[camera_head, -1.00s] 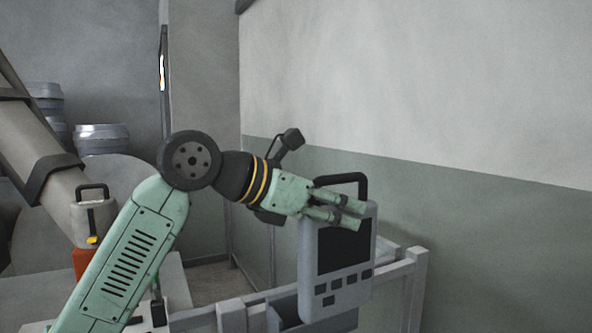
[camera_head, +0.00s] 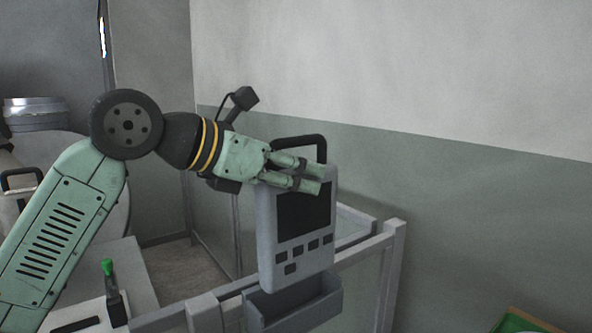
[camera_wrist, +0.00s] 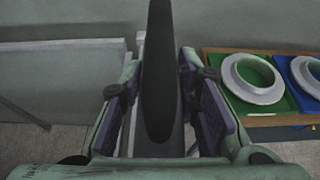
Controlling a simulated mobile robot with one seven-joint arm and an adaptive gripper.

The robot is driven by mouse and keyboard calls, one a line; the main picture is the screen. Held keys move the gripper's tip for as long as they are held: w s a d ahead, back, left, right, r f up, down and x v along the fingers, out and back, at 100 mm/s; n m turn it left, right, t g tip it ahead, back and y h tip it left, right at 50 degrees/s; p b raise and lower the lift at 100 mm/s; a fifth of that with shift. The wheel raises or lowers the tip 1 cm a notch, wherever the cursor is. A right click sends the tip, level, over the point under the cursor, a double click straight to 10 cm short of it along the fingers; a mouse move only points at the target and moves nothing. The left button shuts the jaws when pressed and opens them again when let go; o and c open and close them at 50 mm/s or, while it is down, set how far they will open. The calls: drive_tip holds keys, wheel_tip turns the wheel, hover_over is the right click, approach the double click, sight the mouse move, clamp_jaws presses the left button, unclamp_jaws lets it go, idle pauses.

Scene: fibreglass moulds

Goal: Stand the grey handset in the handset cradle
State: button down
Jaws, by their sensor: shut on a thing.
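The grey handset (camera_head: 266,240) is upright in the head view, with a dark screen, several buttons and a black handle on top. My gripper (camera_head: 318,180) is shut on it near its upper part, with the fingers reaching across from the left. The handset cradle (camera_head: 310,310) is an open grey holder at the rail. The handset's lower end is at the cradle's opening; I cannot tell whether it is inside or just above. In the wrist view the handset's black handle (camera_wrist: 158,75) stands edge-on between the fingers and hides the cradle.
A pale rail frame (camera_head: 385,255) with clear panels surrounds the cradle. A wall stands close behind. A bench with a green-capped item (camera_head: 107,267) is at left. A green tray (camera_head: 520,322) is at lower right; the wrist view shows white rings (camera_wrist: 252,78) in green and blue trays.

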sight(296, 224)
drive_tip(key=shift+f+b, duration=3.1)
drive_tip(key=shift+f, duration=0.95)
drive_tip(key=c, duration=1.4)
unclamp_jaws()
drive_tip(key=shift+o, duration=1.4)
drive_tip(key=shift+f, duration=0.1)
drive_tip(key=shift+a, duration=0.1)
drive_tip(key=v, duration=1.2)
